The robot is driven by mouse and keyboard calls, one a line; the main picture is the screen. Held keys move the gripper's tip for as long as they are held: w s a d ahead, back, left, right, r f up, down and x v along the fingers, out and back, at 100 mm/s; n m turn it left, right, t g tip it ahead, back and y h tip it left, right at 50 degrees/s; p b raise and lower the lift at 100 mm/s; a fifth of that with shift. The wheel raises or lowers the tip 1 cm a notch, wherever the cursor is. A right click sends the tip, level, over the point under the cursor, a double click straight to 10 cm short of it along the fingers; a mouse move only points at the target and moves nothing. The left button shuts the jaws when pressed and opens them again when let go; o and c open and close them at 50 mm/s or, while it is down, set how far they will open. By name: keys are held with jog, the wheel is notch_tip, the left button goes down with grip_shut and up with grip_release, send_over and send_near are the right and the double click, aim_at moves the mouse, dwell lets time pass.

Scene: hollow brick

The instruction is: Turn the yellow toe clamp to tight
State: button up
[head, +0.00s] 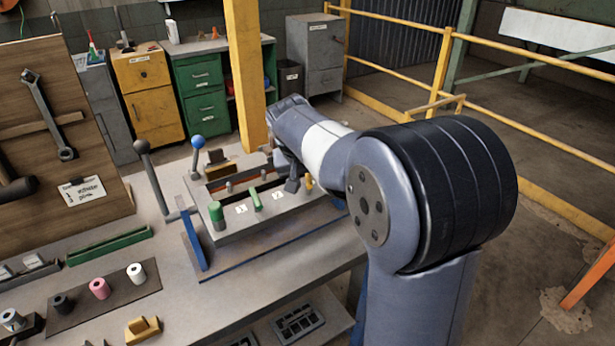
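My gripper (292,184) reaches down at the right part of a grey fixture (235,231) on the bench. My arm covers much of that end. A small yellow piece (309,183) shows just right of the gripper, mostly hidden; it may be the yellow toe clamp, but its setting cannot be read. A green cylinder (217,214) and a green bar (255,199) stand along the fixture's front, with small white labels (278,195) beside them. Whether my fingers are open or touch anything cannot be made out.
A lever with a blue ball (197,142) and one with a dark ball (141,147) rise at the fixture's left. A yellow post (245,70) stands behind.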

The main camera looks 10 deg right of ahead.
grip_shut()
jog(key=shift+n+t+y+p, duration=0.4)
jog(key=shift+n+y+p, duration=0.55)
jog(key=shift+n, duration=1.75)
jog(key=shift+a, duration=0.1)
jog(key=shift+o, duration=0.4)
grip_release()
jog(key=shift+r, duration=0.1)
